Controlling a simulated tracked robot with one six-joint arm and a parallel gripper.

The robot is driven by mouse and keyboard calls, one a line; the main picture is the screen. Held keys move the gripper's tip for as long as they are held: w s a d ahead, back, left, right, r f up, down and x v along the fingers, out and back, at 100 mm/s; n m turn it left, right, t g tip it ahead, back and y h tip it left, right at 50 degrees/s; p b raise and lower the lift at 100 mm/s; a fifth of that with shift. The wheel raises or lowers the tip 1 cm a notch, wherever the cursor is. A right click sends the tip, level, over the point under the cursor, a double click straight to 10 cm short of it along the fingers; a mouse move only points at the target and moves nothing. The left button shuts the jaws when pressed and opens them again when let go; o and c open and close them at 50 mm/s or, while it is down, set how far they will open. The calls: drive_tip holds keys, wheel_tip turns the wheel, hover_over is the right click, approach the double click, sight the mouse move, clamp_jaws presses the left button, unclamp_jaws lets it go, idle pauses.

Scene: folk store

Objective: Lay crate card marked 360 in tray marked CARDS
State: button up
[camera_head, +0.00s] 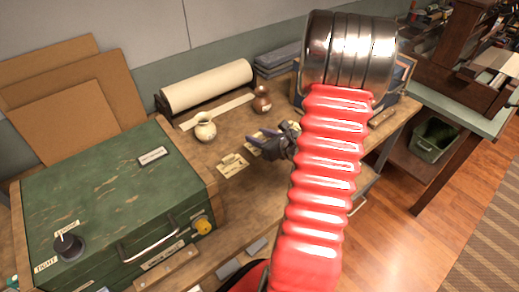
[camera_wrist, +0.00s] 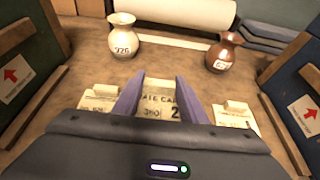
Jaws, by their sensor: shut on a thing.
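My gripper (camera_wrist: 160,85) is shut on a cream card (camera_wrist: 159,102) between its purple fingers. The card's print is partly hidden; I read "ATE CA" and a number that looks like 360. In the head view my gripper (camera_head: 268,143) is low over the wooden bench, with the red arm in front of it to the right. I cannot tell whether the card still touches the bench. Another cream card (camera_wrist: 98,99) lies left of the fingers, and a third card (camera_wrist: 234,115) lies to the right. I cannot make out a tray marked CARDS in either view.
A cream jug (camera_head: 205,127) and a brown jug (camera_head: 262,100) stand behind the cards. A paper roll (camera_head: 208,85) lies at the back. A large green case (camera_head: 110,195) with knobs fills the left. A bare bench strip (camera_head: 235,210) lies in front of the cards.

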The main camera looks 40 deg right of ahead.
drive_tip(key=shift+f, duration=1.15)
drive_tip(key=shift+f, duration=2.1)
drive_tip(key=shift+f, duration=0.1)
drive_tip(key=o, duration=1)
drive_tip(key=v, duration=1.2)
